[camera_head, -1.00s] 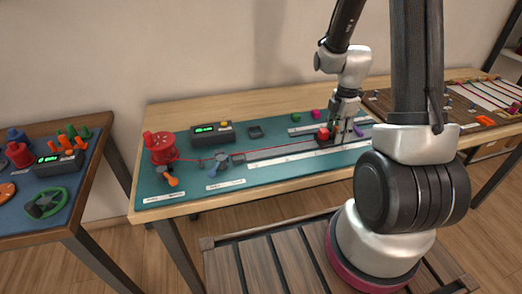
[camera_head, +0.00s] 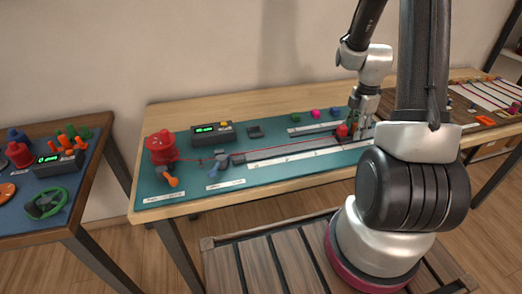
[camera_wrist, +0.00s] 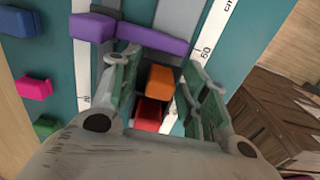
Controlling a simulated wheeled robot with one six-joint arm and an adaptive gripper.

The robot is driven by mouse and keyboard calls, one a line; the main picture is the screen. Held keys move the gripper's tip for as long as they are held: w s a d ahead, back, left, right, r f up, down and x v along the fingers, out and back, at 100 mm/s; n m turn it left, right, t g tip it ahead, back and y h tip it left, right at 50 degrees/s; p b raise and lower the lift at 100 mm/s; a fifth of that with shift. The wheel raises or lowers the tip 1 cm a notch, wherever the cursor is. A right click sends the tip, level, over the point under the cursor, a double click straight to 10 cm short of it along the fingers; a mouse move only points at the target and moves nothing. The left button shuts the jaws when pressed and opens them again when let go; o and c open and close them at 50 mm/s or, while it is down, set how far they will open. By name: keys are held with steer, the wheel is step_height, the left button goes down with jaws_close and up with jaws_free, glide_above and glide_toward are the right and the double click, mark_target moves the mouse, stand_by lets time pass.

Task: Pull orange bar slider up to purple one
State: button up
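My gripper (camera_head: 361,128) is low over the track at the right part of the teal mat. In the wrist view its fingers (camera_wrist: 164,72) stand apart on either side of the orange bar slider (camera_wrist: 159,79). Narrow gaps seem to show beside the orange; whether the fingers press on the carriage below is not clear. A red block (camera_wrist: 148,114) sits right behind the orange on the dark carriage, and shows in the head view too (camera_head: 342,130). The purple bar (camera_wrist: 152,40) lies across the track just ahead of the orange, with a small space between. The head view hides both bars.
White scale strips (camera_wrist: 205,48) run beside the track. Green (camera_wrist: 45,127) and magenta (camera_wrist: 33,88) blocks stand off to the left. A red spool (camera_head: 162,148) is at the mat's left end, with a red cord (camera_head: 290,146) running towards the carriage. A display box (camera_head: 212,132) stands behind.

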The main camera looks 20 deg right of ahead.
steer(key=shift+w+r, duration=0.1)
steer(key=shift+r, duration=3.4)
steer(key=m, duration=0.2)
steer(key=shift+s+a+m, duration=0.1)
steer(key=shift+s+m, duration=0.2)
steer(key=s+a+r+m+t, duration=0.4)
steer(key=s+a+r+m, duration=1.1)
steer(key=s+r, duration=0.3)
steer(key=shift+v, duration=0.85)
